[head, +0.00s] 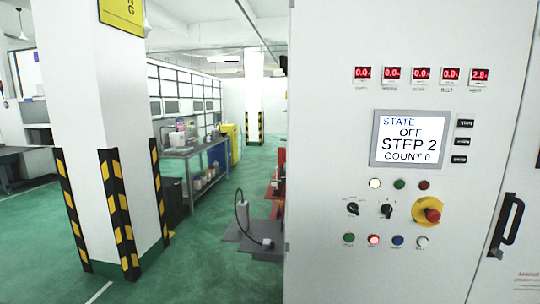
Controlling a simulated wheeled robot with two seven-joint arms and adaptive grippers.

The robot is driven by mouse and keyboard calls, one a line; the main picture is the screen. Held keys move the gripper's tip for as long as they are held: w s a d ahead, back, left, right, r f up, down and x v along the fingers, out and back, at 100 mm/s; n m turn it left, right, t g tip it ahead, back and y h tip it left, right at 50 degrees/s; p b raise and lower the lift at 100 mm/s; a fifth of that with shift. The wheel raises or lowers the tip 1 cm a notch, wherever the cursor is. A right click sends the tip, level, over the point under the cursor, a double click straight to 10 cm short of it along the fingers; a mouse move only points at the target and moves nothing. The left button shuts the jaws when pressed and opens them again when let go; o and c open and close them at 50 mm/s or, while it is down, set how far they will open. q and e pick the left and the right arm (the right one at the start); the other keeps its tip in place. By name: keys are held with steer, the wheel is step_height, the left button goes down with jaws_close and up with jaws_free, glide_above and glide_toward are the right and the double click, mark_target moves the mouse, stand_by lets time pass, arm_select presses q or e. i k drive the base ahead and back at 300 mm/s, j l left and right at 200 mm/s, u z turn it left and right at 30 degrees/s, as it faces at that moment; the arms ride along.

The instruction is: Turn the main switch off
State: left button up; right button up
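A white control cabinet (335,140) fills the right side of the head view. On its front is a red knob on a round yellow plate (418,217), which looks like a main switch. Two black rotary switches, one (352,209) at left and one (386,211) in the middle, sit in the same row. Their labels are too small to read. The screen (411,138) reads "STATE OFF, STEP 2, COUNT 0". A white lamp (375,184) and a red one (374,239) look lit. Neither of my grippers is in view.
Red digital displays (421,75) run along the cabinet's top. A black door handle (507,226) stands out at the right. A pillar with black and yellow stripes (118,210) and a workbench (195,155) are at left.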

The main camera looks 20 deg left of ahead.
mark_target(282, 152)
steer(key=j+z, duration=0.15)
steer(key=j, duration=1.35)
